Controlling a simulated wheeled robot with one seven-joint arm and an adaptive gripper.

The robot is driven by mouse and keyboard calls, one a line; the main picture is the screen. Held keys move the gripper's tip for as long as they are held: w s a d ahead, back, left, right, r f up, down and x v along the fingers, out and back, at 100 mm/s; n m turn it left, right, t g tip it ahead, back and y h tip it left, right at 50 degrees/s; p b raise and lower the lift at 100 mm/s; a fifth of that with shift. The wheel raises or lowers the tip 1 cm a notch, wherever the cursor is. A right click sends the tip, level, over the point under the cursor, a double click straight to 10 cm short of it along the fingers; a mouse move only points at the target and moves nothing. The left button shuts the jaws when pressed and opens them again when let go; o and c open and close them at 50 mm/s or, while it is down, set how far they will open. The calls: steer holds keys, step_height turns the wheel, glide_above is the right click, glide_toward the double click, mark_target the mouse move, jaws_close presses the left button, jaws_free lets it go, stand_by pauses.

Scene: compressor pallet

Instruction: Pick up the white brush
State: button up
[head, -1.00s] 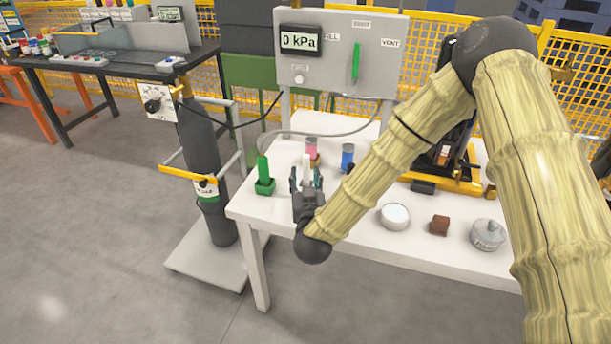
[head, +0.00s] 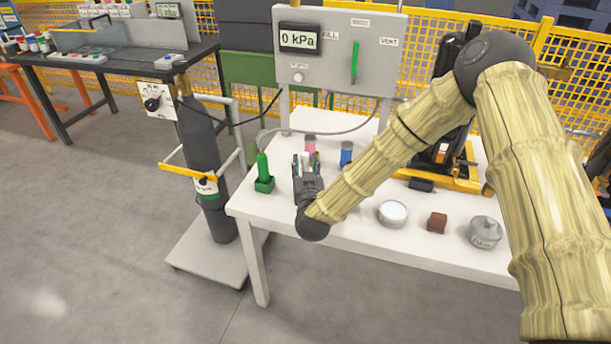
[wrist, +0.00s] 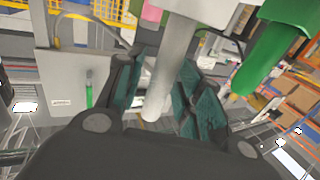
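The white brush (wrist: 172,65) shows as a plain white cylinder between the two teal-padded fingers of my gripper (wrist: 160,100) in the wrist view. The fingers stand apart on either side of it, and I see gaps beside it, so the gripper looks open around it. In the head view my gripper (head: 306,164) is over the front left of the white table, with the top of the white brush (head: 306,158) showing between its fingertips. The brush's lower part and base are hidden behind my gripper there.
A green brush (head: 262,166) stands in a green holder just left of my gripper. Pink (head: 310,143) and blue (head: 347,154) items stand behind. A white round tin (head: 393,213), brown block (head: 437,222) and grey lidded pot (head: 485,232) lie right on the white table (head: 345,228).

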jaws_close()
